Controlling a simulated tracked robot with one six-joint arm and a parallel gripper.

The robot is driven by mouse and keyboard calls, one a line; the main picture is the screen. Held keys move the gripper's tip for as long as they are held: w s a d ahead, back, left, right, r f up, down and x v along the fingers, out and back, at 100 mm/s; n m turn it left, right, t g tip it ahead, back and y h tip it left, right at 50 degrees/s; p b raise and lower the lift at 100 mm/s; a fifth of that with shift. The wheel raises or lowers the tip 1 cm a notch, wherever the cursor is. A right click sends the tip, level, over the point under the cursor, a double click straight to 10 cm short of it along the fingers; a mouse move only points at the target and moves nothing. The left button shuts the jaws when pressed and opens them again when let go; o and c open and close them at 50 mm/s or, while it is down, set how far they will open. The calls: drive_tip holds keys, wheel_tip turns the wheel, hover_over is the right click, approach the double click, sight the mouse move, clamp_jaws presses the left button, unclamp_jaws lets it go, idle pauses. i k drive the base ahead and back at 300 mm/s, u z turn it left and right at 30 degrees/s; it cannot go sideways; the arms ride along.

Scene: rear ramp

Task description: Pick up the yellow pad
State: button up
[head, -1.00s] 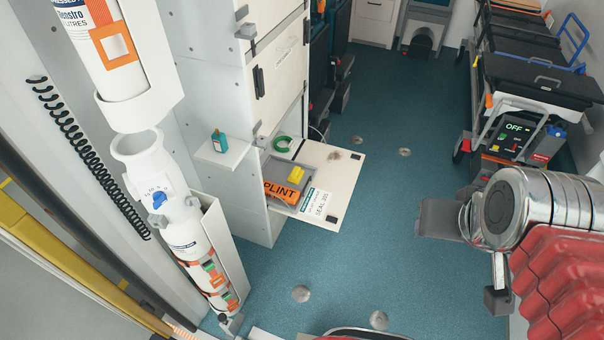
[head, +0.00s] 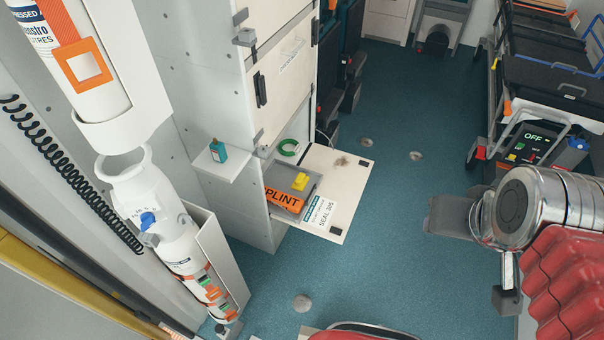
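The yellow pad (head: 300,181) is a small block with a raised part. It lies in a grey tray (head: 312,189) at the opening of the low cabinet compartment, behind the orange item marked SPLINT (head: 283,200). My arm shows at the right as a silver joint with a red sleeve, well away from the pad. A dark grey block at the left of that joint may be part of my gripper (head: 452,217). No separate fingertips can be made out, and nothing shows held there.
The compartment's white door (head: 345,175) is folded down. A green ring (head: 289,147) lies behind the pad. A teal bottle (head: 218,150) stands on a small shelf (head: 220,166) to the left. A stretcher (head: 545,90) stands at the right. The blue floor (head: 400,260) between is clear.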

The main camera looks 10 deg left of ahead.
sight(299, 183)
drive_tip(key=z, duration=0.05)
drive_tip(key=i, duration=1.15)
drive_tip(key=u, duration=2.45)
drive_tip(key=k, duration=0.45)
